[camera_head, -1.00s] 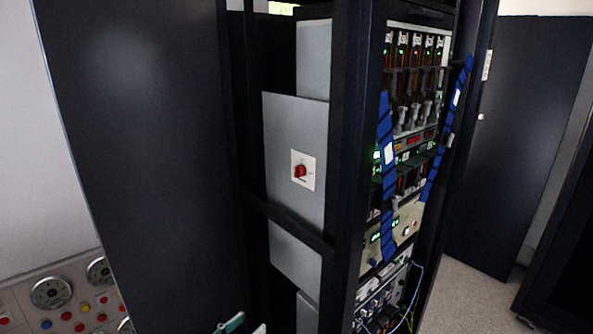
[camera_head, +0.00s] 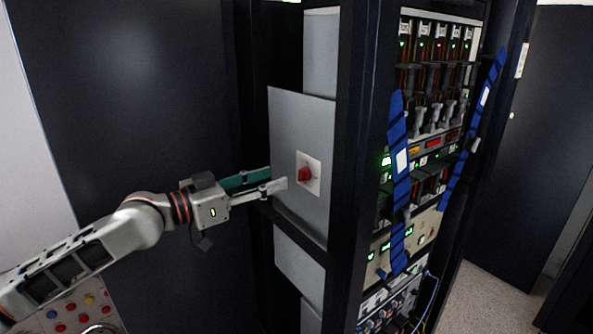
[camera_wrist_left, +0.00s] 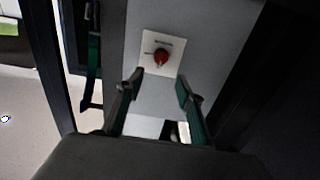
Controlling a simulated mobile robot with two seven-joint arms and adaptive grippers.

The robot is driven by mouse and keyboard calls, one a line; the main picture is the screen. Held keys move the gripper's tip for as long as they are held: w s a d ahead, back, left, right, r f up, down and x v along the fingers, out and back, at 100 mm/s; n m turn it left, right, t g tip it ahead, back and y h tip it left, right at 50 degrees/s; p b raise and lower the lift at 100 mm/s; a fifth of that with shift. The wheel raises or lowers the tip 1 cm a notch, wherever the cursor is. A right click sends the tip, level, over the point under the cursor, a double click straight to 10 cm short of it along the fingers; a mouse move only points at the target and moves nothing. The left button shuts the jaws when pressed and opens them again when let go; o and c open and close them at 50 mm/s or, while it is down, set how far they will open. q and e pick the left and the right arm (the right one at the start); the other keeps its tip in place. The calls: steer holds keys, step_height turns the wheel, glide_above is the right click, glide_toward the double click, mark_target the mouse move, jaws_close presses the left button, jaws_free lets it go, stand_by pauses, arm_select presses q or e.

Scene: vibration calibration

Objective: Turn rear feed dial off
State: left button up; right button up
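The rear feed dial (camera_head: 305,174) is a red knob on a white square plate (camera_head: 315,187), fixed to a grey panel on the side of the rack. Its knob also shows in the left wrist view (camera_wrist_left: 161,56), beyond the fingertips. My left gripper (camera_head: 277,178) reaches in from the left, just left of the plate. In the left wrist view its two fingers (camera_wrist_left: 158,84) are spread apart with nothing between them, short of the knob. The markings on the plate are too small to read. My right gripper is not in view.
The rack's dark upright post (camera_head: 352,130) stands right of the panel, and a dark crossbar runs below the dial. A large dark panel (camera_head: 140,100) fills the left. Blue straps (camera_head: 400,190) hang on the rack's instrument front. A control desk with coloured buttons (camera_head: 72,312) is at lower left.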

mark_target(299, 170)
arm_select(q)
steer(key=x, duration=0.7)
steer(key=shift+w+d, duration=0.1)
steer(key=shift+d, duration=0.05)
jaws_close()
